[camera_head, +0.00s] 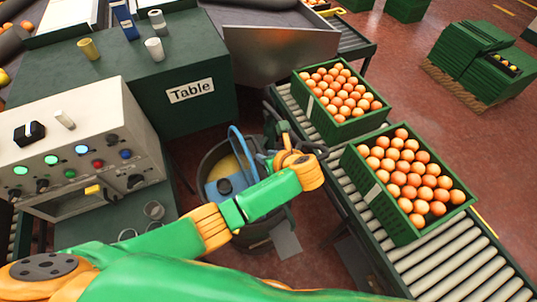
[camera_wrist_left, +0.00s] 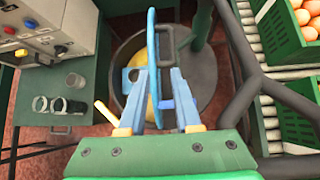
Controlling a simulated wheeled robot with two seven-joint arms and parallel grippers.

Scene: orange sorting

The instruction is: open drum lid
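The grey drum (camera_head: 257,225) stands on the floor between the control panel and the conveyor, with something yellow inside. Its blue lid (camera_head: 243,155) is raised, standing steeply over the drum. In the left wrist view the lid (camera_wrist_left: 151,50) shows nearly edge-on, with a dark handle (camera_wrist_left: 167,45) on its right side. My left gripper (camera_head: 265,160) is at the lid, partly hidden by its own wrist. In the wrist view its fingers (camera_wrist_left: 165,100) are apart, with the lid's lower edge near or between them; contact is unclear. My right gripper is out of view.
Green crates of oranges (camera_head: 405,236) stand on the roller conveyor (camera_head: 465,270) right of the drum. The control panel (camera_head: 75,150) and green table (camera_head: 180,60) are at left. A dark pipe (camera_wrist_left: 198,35) rises beside the drum.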

